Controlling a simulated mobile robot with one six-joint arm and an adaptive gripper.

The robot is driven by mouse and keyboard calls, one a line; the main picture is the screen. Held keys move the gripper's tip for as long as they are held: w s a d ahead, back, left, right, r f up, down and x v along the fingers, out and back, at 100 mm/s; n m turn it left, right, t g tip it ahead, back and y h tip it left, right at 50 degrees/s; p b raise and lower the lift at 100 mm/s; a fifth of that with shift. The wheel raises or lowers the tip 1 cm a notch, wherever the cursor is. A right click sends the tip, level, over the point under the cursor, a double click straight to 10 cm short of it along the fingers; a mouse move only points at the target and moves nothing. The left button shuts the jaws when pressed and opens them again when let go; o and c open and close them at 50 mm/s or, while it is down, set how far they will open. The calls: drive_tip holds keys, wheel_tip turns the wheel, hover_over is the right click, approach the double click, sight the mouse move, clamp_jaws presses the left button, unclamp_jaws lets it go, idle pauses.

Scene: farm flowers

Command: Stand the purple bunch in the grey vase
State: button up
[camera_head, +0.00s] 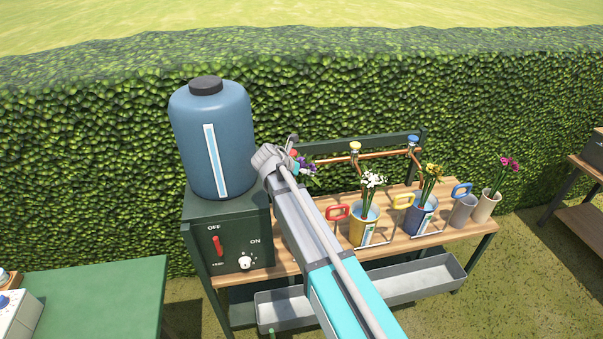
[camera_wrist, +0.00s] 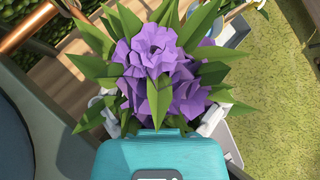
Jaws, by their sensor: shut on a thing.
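The purple bunch (camera_wrist: 160,52) fills the middle of the wrist view, with green leaves spread around its blooms. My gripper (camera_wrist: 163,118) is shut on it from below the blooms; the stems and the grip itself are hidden. In the head view, a little of the purple bunch (camera_head: 312,170) shows beside my wrist, above the left part of the bench. The grey vase (camera_head: 463,211) stands upright toward the right end of the bench, well to the right of my gripper. It looks empty of flowers.
On the wooden bench (camera_head: 473,237) stand a yellow vase (camera_head: 357,234) with white flowers, a blue vase (camera_head: 421,219) with yellow flowers and a beige vase (camera_head: 486,207) with magenta flowers. Coloured handles and copper pipe taps (camera_head: 355,150) are close by. A blue tank (camera_head: 235,150) stands left.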

drive_tip(key=shift+r, duration=0.1)
wheel_tip(320, 180, up, 10)
drive_tip(key=p, duration=1)
drive_tip(key=shift+r+p, duration=0.2)
drive_tip(key=shift+p, duration=0.15)
drive_tip(key=shift+f, duration=0.15)
drive_tip(key=shift+s, duration=0.1)
idle(0.4)
